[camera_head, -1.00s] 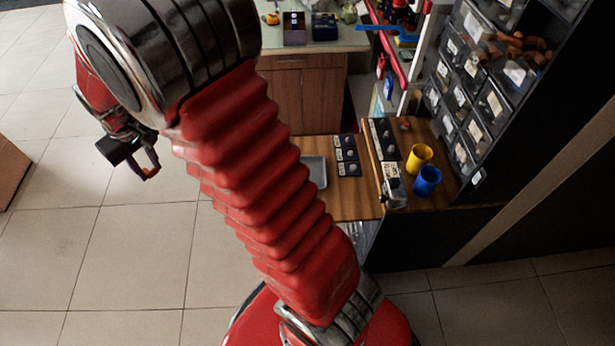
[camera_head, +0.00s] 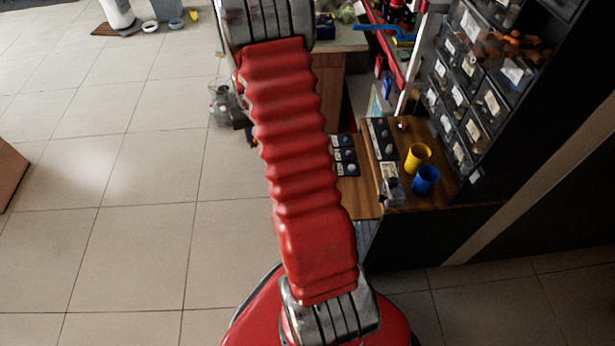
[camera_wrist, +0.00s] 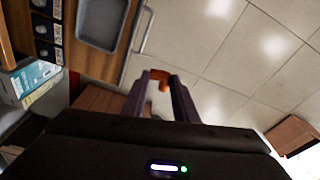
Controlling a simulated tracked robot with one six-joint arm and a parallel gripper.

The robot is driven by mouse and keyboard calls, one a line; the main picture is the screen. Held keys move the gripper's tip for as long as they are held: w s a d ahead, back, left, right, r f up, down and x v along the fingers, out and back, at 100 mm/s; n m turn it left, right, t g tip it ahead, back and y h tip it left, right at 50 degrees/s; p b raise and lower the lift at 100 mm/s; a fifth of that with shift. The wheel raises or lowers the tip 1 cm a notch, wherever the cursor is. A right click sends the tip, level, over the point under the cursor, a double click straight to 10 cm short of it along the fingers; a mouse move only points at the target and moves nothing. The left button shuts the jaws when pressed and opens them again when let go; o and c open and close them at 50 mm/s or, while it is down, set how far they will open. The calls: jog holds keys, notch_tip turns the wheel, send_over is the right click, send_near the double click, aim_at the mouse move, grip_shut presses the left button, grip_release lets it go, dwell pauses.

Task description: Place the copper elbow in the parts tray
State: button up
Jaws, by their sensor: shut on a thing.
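In the wrist view my gripper (camera_wrist: 160,82) is shut on the copper elbow (camera_wrist: 161,75), an orange-brown curved piece held at the fingertips. Tiled floor shows behind it. The parts tray (camera_wrist: 102,24), grey, shallow and empty where it shows, lies on the wooden bench at the upper left of the wrist view, apart from the elbow. In the head view my red arm hides the tray, and I cannot make out the elbow there.
A yellow cup (camera_head: 417,157) and a blue cup (camera_head: 426,181) stand on the bench beside the drawer rack (camera_head: 468,100). Small dark boxes (camera_head: 344,154) sit left of them. A light-blue box (camera_wrist: 36,80) shows in the wrist view. Open tiled floor (camera_head: 140,250) lies left.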

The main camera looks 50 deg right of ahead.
jog(key=s+d+f+m, duration=0.3)
jog(key=s+d+f, duration=0.3)
jog(key=s+d, duration=0.5)
jog(key=shift+d, duration=0.6)
jog(key=shift+f, duration=0.2)
jog(key=shift+f, duration=3.05)
jog(key=shift+f, duration=1.85)
jog(key=shift+f, duration=0.15)
jog(key=o, duration=1)
jog(key=shift+o, duration=0.2)
